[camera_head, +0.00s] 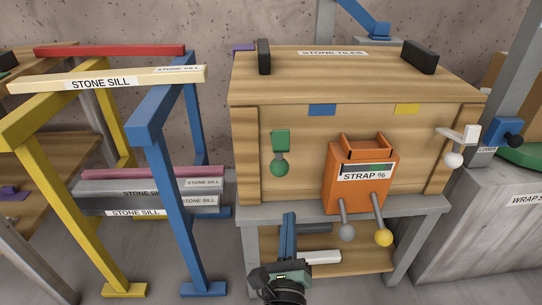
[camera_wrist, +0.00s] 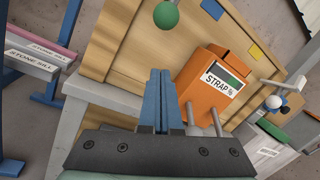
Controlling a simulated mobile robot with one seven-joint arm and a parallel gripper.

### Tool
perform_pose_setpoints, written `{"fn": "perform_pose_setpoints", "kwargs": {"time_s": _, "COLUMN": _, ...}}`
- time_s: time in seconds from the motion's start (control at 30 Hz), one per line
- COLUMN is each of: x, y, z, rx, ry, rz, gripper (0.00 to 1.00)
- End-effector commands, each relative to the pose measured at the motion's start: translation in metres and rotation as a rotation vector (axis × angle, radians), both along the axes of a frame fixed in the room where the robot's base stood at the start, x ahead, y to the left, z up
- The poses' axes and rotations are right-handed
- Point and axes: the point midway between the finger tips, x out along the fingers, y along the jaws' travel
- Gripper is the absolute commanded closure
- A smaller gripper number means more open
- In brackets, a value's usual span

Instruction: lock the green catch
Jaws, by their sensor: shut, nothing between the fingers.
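The green catch (camera_head: 281,141) is on the left part of the wooden crate's front (camera_head: 350,125). Its green ball knob (camera_head: 280,168) hangs straight below the green plate. In the wrist view the green knob (camera_wrist: 166,15) shows at the top edge, and the plate is out of frame. My gripper (camera_head: 289,216) is below the knob, in front of the crate stand, with its blue fingers pointing up. In the wrist view the fingers (camera_wrist: 158,76) are together and empty, with a gap between them and the knob. I cannot tell whether the catch is locked.
An orange STRAP % box (camera_head: 361,192) with two knobbed levers juts from the crate to the right. A white catch (camera_head: 470,134) with a white ball is at the crate's right end. Yellow and blue trestles (camera_head: 168,140) with sills stand left. A grey block (camera_head: 475,220) stands right.

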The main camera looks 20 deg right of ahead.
Motion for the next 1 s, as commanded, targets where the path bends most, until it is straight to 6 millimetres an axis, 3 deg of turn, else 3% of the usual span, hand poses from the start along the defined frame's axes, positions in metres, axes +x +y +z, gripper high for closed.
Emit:
{"fn": "perform_pose_setpoints", "kwargs": {"time_s": 0.53, "x": 0.004, "y": -0.006, "z": -0.004, "rx": 0.029, "ry": 0.001, "rz": -0.009, "gripper": 1.00}}
{"fn": "perform_pose_setpoints", "kwargs": {"time_s": 1.0, "x": 0.069, "y": -0.037, "z": 0.003, "rx": 0.029, "ry": 0.000, "rz": -0.009, "gripper": 1.00}}
